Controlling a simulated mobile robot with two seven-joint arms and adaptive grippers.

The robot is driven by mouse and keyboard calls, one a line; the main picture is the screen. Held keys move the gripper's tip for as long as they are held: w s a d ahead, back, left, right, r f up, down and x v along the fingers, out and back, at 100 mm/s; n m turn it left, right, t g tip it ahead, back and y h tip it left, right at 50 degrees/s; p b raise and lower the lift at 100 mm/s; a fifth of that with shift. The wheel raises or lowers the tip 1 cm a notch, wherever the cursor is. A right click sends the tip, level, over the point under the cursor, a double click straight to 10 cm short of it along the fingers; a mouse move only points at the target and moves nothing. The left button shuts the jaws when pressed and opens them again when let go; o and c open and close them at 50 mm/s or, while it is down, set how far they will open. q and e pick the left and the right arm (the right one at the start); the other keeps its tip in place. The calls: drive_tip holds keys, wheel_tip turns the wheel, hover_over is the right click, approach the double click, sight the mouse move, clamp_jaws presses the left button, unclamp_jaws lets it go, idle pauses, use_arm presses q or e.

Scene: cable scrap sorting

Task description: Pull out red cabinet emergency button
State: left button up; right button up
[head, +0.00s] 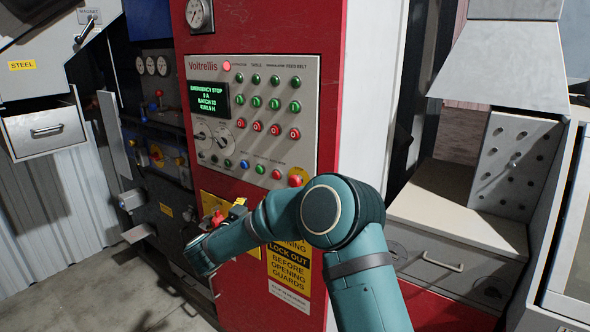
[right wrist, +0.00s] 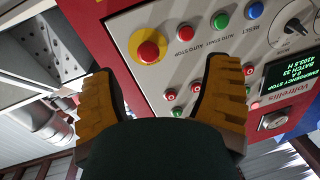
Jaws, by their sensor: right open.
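The red emergency button (head: 296,181) is a mushroom head on a yellow plate, at the lower right corner of the grey control panel (head: 308,110) on the red cabinet (head: 335,60). In the right wrist view the button (right wrist: 148,51) is up and left of centre, beyond and between the finger tips. My right gripper (right wrist: 163,74) is open and empty, with dark fingers and orange pads apart from the button. My left gripper is out of view.
The panel carries a green display (head: 209,98) reading EMERGENCY STOP, and several coloured buttons and dials. Yellow warning labels (head: 289,265) are below it. A grey drawer unit (head: 450,240) stands at the right. A steel bin (head: 45,130) is at the left.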

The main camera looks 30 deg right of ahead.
sight(293, 183)
drive_tip(key=w+d+r, duration=0.1)
drive_tip(key=d, duration=0.3)
drive_tip(key=w+d+r+m+g, duration=0.1)
drive_tip(key=d, duration=0.4)
drive_tip(key=w+d+r+g+h+p, duration=0.1)
drive_tip(key=w+d, duration=0.1)
drive_tip(key=d, duration=0.3)
drive_tip(key=shift+r+m, duration=0.1)
drive_tip(key=shift+m, duration=0.3)
